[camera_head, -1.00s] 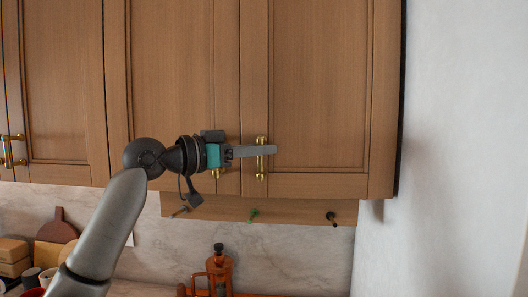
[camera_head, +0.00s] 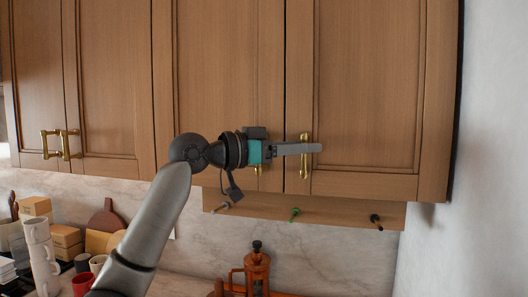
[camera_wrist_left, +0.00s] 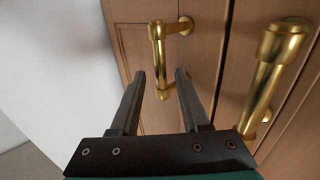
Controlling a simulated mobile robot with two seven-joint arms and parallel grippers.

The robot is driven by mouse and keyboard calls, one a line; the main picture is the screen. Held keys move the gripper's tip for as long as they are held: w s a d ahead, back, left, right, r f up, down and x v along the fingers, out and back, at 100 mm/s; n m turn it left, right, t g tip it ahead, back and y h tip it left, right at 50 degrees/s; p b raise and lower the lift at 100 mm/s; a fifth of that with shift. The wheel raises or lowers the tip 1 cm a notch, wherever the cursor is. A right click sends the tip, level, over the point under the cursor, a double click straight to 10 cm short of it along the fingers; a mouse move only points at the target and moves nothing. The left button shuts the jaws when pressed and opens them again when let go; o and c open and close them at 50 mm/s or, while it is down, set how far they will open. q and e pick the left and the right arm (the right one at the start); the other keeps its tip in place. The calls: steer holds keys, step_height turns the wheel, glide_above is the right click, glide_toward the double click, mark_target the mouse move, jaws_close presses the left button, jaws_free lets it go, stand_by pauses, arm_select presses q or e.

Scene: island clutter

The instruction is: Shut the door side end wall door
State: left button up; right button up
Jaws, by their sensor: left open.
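The wooden wall-cabinet door beside the end wall (camera_head: 375,90) is at the right of the head view. It looks flush with its neighbour, though I cannot tell if a small gap remains. Its upright brass handle (camera_head: 305,178) is near its lower left corner. My left gripper (camera_head: 318,148) is in front of this door, its fingers crossing the handle in the picture. In the left wrist view, the gripper (camera_wrist_left: 160,74) is open and empty. The door's handle (camera_wrist_left: 157,35) shows beyond and between the fingertips; contact is unclear. My right gripper is not in view.
The neighbouring door (camera_head: 225,70) has its own brass handle (camera_wrist_left: 270,75), close right of the fingers in the wrist view. The pale end wall (camera_head: 490,150) borders the cabinet.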

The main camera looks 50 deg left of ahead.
arm_select(q)
steer(key=b+v, duration=0.6)
steer(key=v, duration=0.8)
steer(key=shift+s, duration=0.25)
steer(key=shift+a, duration=0.1)
